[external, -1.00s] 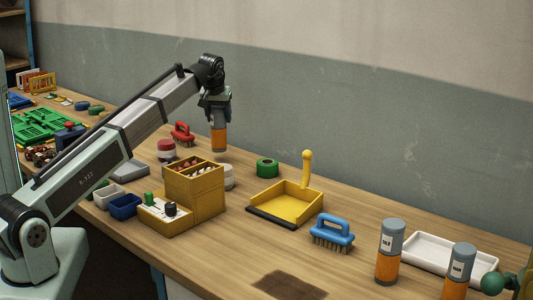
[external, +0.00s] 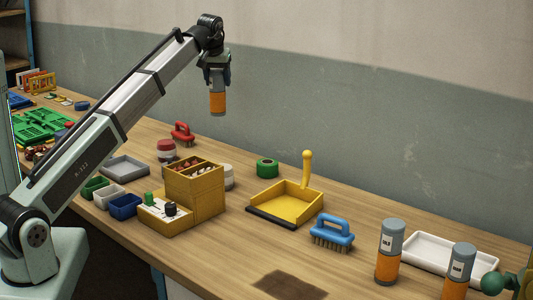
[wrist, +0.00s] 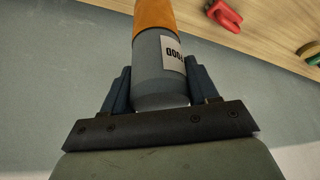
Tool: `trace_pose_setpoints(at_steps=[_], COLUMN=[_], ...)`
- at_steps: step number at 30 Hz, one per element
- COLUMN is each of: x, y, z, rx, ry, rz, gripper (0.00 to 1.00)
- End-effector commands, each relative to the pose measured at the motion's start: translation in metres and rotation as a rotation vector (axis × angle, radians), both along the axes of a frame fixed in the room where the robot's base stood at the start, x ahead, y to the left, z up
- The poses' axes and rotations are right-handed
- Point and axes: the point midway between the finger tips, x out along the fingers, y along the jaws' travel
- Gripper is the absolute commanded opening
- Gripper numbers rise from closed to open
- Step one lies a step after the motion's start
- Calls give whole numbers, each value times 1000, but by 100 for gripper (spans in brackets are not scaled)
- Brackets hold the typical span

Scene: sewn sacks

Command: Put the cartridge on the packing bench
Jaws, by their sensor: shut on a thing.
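My gripper (external: 217,80) is shut on a grey and orange cartridge (external: 217,102), which hangs upright, orange end down, well above the bench. In the wrist view the cartridge (wrist: 160,68) sits between the two fingers (wrist: 160,92), with part of a white label showing. Two similar grey and orange cartridges stand upright on the wooden bench (external: 225,258) at the front right: one (external: 389,252) and another (external: 458,272) to its right. Which surface is the packing bench I cannot tell for certain.
A yellow dustpan (external: 287,205), a blue brush (external: 331,233), green tape (external: 267,168) and a white tray (external: 445,258) lie on the bench. A yellow organiser (external: 195,195) and small bins (external: 125,206) stand near my arm.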

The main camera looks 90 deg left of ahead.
Motion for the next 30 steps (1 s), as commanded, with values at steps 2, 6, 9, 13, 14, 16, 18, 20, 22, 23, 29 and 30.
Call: trace_pose_setpoints(at_steps=[2, 6, 9, 13, 14, 16, 18, 20, 22, 23, 29, 30], x=[1, 1, 10, 34, 40, 56, 74, 91, 113, 123, 184, 196], y=[2, 2, -5, -18, -22, -32, -43, -55, -71, -78, -131, -143], z=[20, 45, 52, 51, 51, 51, 51, 51, 51, 51, 51, 51], rx=[1, 1, -1, -1, -1, -2, -2, -2, -1, -1, -1, -1], ry=[0, 0, 1, 1, 1, 1, 1, 2, 2, 2, 2, 2], rz=[0, 0, -17, -57, -68, -95, -126, -157, -197, -216, -333, -357], gripper=[15, 15, 15, 15, 15, 15, 15, 15, 15, 15, 15, 15])
